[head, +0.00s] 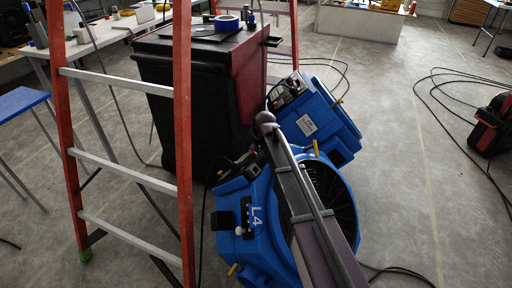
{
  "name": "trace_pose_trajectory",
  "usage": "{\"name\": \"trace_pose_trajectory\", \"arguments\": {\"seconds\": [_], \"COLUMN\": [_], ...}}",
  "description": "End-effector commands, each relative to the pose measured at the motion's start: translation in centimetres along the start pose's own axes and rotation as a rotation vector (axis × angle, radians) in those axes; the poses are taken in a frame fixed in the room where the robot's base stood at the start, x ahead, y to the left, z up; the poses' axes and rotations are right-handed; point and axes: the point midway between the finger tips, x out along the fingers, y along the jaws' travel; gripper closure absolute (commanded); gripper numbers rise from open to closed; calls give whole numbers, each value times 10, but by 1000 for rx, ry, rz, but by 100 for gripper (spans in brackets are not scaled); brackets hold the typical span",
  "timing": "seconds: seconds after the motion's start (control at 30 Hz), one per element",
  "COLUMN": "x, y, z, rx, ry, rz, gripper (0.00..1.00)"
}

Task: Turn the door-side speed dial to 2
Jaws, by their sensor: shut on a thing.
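Two blue air movers stand on the floor. The nearer one, marked L4 (258,220), has a dark control panel (226,174) on its upper left. The farther one (325,124) stands behind it to the right, with its own panel (287,90) facing up. My arm comes in from the bottom right across the nearer mover. My gripper (252,157) is small and dark at the nearer mover's panel and is shut on a speed dial there. The fingers and the dial are mostly hidden, and the dial's setting cannot be read.
A red ladder (184,150) stands close on the left. A black and red cabinet (180,95) stands behind the movers, with blue tape (227,22) on top. Cables lie on the floor. A red and black machine (493,125) is at the right. The floor (405,190) right of the movers is mostly free.

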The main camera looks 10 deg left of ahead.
Motion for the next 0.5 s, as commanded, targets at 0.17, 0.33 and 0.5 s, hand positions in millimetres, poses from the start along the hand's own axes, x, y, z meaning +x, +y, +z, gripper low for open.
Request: {"name": "trace_pose_trajectory", "arguments": {"seconds": [0.17,0.33,0.5], "x": [0,0,0], "y": [-3,-2,-2], "z": [2,1,1], "rx": [29,43,46], "ry": [-3,-5,-4], "rz": [75,109,116], "gripper": [97,97,97]}}
